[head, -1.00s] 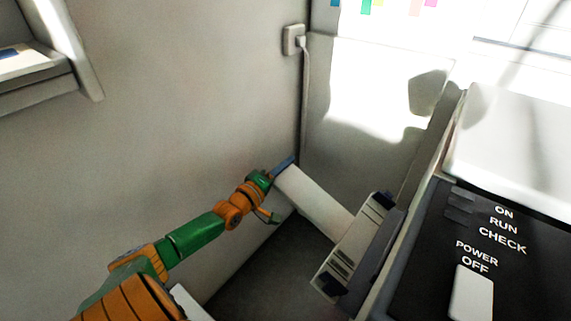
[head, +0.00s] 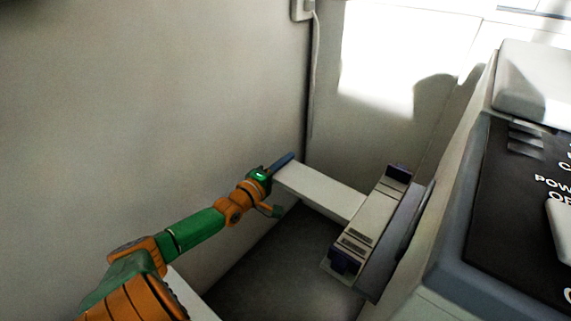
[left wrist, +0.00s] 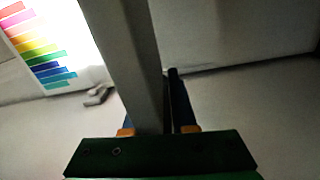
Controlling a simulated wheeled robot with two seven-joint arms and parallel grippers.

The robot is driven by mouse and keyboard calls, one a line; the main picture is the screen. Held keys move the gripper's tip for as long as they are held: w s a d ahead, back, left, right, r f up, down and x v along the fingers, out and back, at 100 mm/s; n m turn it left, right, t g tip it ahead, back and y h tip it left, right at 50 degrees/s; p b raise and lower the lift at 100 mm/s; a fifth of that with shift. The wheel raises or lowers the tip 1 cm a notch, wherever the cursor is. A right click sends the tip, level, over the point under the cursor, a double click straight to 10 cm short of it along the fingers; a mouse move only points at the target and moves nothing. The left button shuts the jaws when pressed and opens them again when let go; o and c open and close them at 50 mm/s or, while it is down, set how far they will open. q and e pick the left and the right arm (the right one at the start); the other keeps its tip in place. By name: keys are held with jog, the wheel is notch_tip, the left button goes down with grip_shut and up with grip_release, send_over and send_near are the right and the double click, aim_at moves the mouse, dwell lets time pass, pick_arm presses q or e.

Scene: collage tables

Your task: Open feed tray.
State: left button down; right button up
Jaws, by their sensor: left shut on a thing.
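The feed tray (head: 368,222) looks like a pale grey slotted piece with dark ends, beside the machine's left side. A long white bar (head: 322,190) runs from it up and left toward the wall corner. My left gripper (head: 275,170) is shut on the far left end of this bar. In the left wrist view the bar (left wrist: 130,50) passes between the blue fingers of my left gripper (left wrist: 155,110). The joint between tray and machine is not clearly visible. My right gripper is not in view.
The machine (head: 500,250) with its dark labelled panel fills the right side. A plain wall (head: 150,110) stands close behind my left arm, with an outlet and cord (head: 305,10) near the corner. Dark floor (head: 280,265) shows below the bar.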

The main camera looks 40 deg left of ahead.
pick_arm(q)
jog(key=shift+d+f, duration=0.2)
jog(key=shift+f, duration=0.2)
jog(key=c, duration=1.1)
grip_release()
jog(key=o, duration=0.3)
jog(key=shift+a+f, duration=0.15)
jog(key=shift+o, duration=0.2)
jog(key=shift+r, duration=0.2)
